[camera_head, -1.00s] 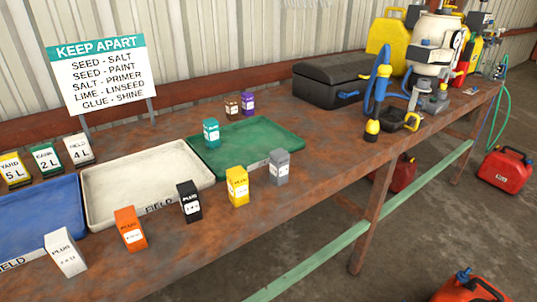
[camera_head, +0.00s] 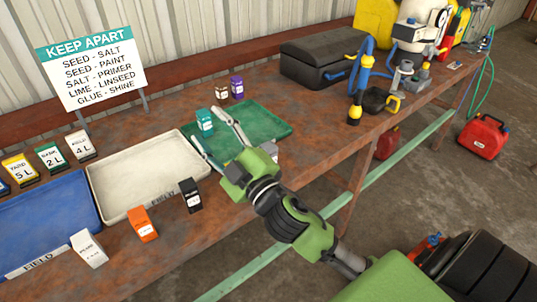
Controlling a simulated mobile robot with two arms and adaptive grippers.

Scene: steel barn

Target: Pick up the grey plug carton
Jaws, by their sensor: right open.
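The grey plug carton (camera_head: 271,149) stands near the front edge of the table, by the green tray (camera_head: 268,120). Only its upper part shows, because my right gripper covers the rest. My right gripper (camera_head: 207,123) is open, with its two pale fingers spread and pointing away to the upper left. In the picture its fingertips lie around the teal carton (camera_head: 205,121), and its green body is just left of the grey carton. I cannot tell the height of the fingers above the tray. My left gripper is not in view.
A black carton (camera_head: 190,194), an orange carton (camera_head: 142,224) and a white carton (camera_head: 88,248) stand along the front. Brown (camera_head: 222,91) and purple (camera_head: 237,87) cartons stand behind the green tray. The white tray (camera_head: 140,210) is left. A black case (camera_head: 322,60) stands farther right.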

